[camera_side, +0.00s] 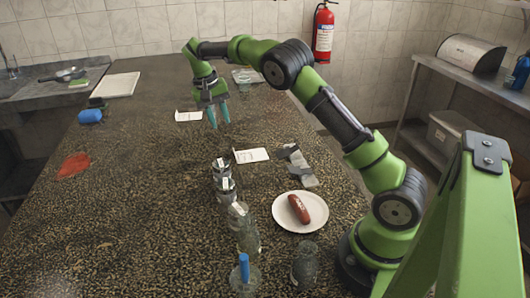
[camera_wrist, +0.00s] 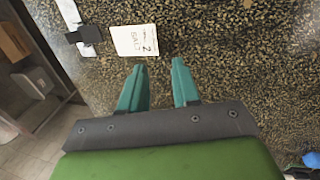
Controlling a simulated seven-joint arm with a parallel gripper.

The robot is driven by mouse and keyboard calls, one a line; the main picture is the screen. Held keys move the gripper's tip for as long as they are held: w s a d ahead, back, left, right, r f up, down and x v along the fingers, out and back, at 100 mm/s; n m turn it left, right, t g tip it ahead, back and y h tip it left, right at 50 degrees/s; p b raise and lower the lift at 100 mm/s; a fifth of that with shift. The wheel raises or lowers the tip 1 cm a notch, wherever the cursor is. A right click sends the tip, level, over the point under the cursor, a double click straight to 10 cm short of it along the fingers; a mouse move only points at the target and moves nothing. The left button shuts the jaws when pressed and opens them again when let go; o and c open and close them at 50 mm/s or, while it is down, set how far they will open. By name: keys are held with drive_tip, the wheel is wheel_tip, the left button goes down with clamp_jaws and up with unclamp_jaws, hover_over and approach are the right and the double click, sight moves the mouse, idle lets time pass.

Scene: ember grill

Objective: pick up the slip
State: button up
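Two white slips lie on the speckled counter in the side view. One slip (camera_side: 251,155) is near the middle, and another slip (camera_side: 188,116) is farther back, left of my gripper. My gripper (camera_side: 218,120) hangs above the counter with its teal fingers apart and nothing between them. In the wrist view, a printed white slip (camera_wrist: 134,40) lies ahead of my open gripper (camera_wrist: 159,67), a little left of the gap and apart from the fingers. It seems to be the middle slip.
Several glass containers (camera_side: 249,237) stand toward the front, beside a white plate (camera_side: 316,221) with a sausage (camera_side: 299,209). A red cloth (camera_side: 74,165) lies left. The left-centre counter is clear.

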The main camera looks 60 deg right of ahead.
wheel_tip(320, 180, up, 2)
drive_tip(key=w, duration=0.1)
approach(235, 160)
drive_tip(key=shift+s+a+f+m, duration=0.2)
drive_tip(key=shift+a+f+m, duration=0.2)
drive_tip(key=shift+d+x, duration=0.2)
drive_tip(key=shift+x, duration=0.75)
drive_tip(key=shift+d+x, duration=0.2)
drive_tip(key=shift+x, duration=0.75)
drive_tip(key=shift+d+x, duration=0.25)
drive_tip(key=shift+x, duration=0.7)
drive_tip(key=shift+r, duration=0.15)
clamp_jaws()
